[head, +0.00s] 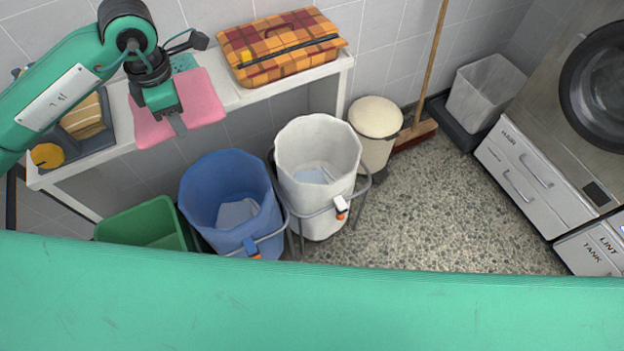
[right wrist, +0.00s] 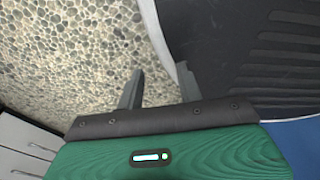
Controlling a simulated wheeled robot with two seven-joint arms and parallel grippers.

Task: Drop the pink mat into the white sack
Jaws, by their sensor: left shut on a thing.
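The pink mat (head: 203,96) lies at the front edge of the white shelf, partly hanging over it. My left gripper (head: 178,124) is over the mat's front edge and is shut on it. The white sack (head: 318,148) stands open on the floor in a grey frame, to the right of and below the mat. I see a pale bottom inside the sack and no mat in it. My right gripper (right wrist: 160,72) is open and empty above the pebbled floor; the sack does not show clearly in the right wrist view.
A blue sack (head: 225,185) stands left of the white one, with a green bin (head: 145,225) further left. A cream bin (head: 377,118) stands right of it. A plaid case (head: 280,48) sits on the shelf (head: 232,98). A broom (head: 425,85) leans behind.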

